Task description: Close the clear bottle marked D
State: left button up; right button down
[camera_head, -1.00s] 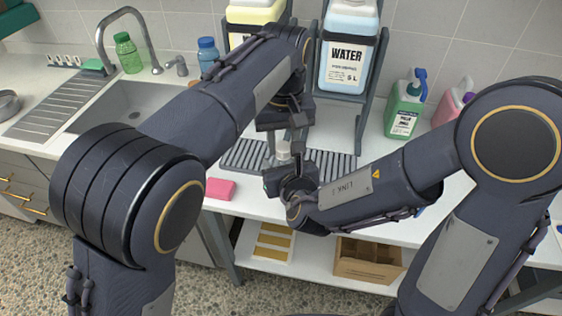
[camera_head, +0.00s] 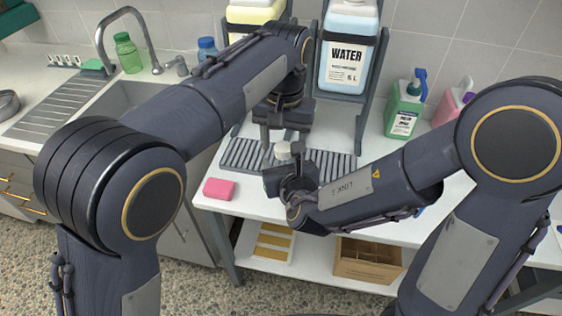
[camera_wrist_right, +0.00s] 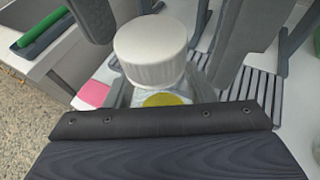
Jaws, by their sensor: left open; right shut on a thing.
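A clear bottle (camera_wrist_right: 199,80) stands upright in my right gripper, most of it hidden behind the gripper. A yellow patch shows on it in the right wrist view; no letter is readable. A white ribbed cap (camera_wrist_right: 152,52) sits at its top; I cannot tell whether it is screwed tight. The cap also shows in the head view (camera_head: 282,151). My right gripper (camera_head: 290,169) is shut on the bottle. My left gripper (camera_head: 281,143) is open, pointing down, with its fingers apart on either side of the cap or just above it.
A grey slatted drain mat (camera_head: 334,164) lies behind the grippers. A pink sponge (camera_head: 219,189) lies at the counter's front edge. The water canister (camera_head: 347,55), a green bottle with a blue pump (camera_head: 404,108) and a pink jug (camera_head: 452,103) stand behind. The sink is at left.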

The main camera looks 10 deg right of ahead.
pick_arm(q)
notch_tip(320, 180, up, 12)
dwell(0.4)
jog(key=shift+f, duration=0.1)
jog(key=s+a+f+n+t+h, duration=0.1)
jog(key=s+a+n+h, duration=0.1)
jog(key=a, duration=1)
jog(key=s+a+f+n+h, duration=0.1)
jog(key=a+h, duration=0.1)
jog(key=a, duration=0.9)
jog(key=s+a+f+n+t, duration=0.1)
jog(key=s+a+f+t, duration=0.1)
jog(key=s+f, duration=0.5)
jog(key=s+a+f+n+t, duration=0.2)
jog(key=s+a+f, duration=0.2)
jog(key=s+f, duration=0.4)
jog(key=s, duration=0.3)
jog(key=shift+s+a+n+t, duration=0.3)
jog(key=shift+a+t, duration=0.1)
